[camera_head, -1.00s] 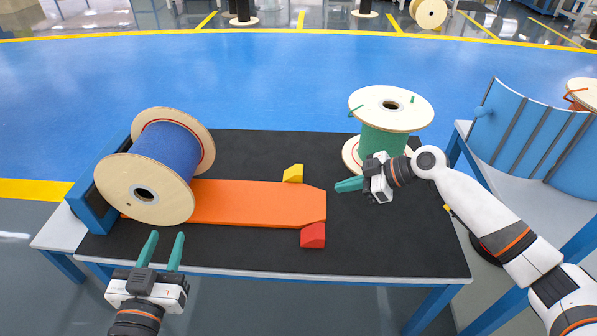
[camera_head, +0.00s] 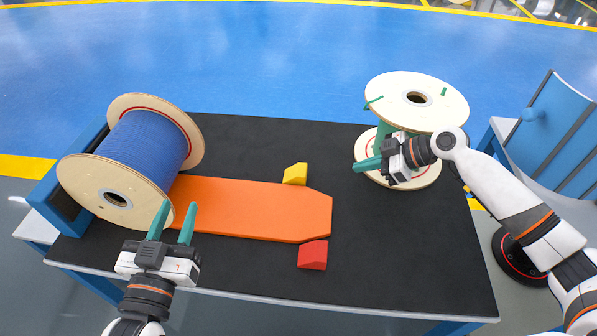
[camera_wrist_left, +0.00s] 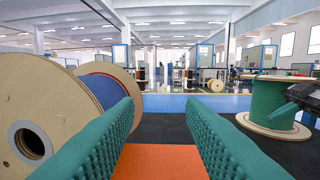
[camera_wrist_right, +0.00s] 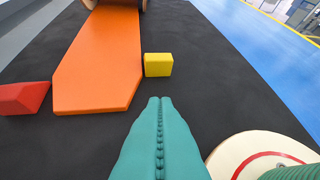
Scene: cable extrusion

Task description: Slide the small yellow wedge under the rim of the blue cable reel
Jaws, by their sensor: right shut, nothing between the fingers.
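The small yellow wedge (camera_head: 295,174) lies on the black mat, touching or nearly touching the far edge of the orange ramp. It also shows in the right wrist view (camera_wrist_right: 158,65). The blue cable reel (camera_head: 146,146) lies on its side at the left end of the ramp, its wooden rims upright; in the left wrist view its near rim (camera_wrist_left: 40,105) fills the left. My left gripper (camera_head: 176,216) is open and empty in front of the reel's near rim. My right gripper (camera_head: 362,165) is shut and empty, right of the wedge and in front of the green reel.
The orange ramp (camera_head: 255,205) runs right from the blue reel. A red wedge (camera_head: 313,255) sits at its near right edge. A green reel (camera_head: 416,97) stands upright at the back right, close to my right gripper. The black mat (camera_head: 400,250) is clear at the front right.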

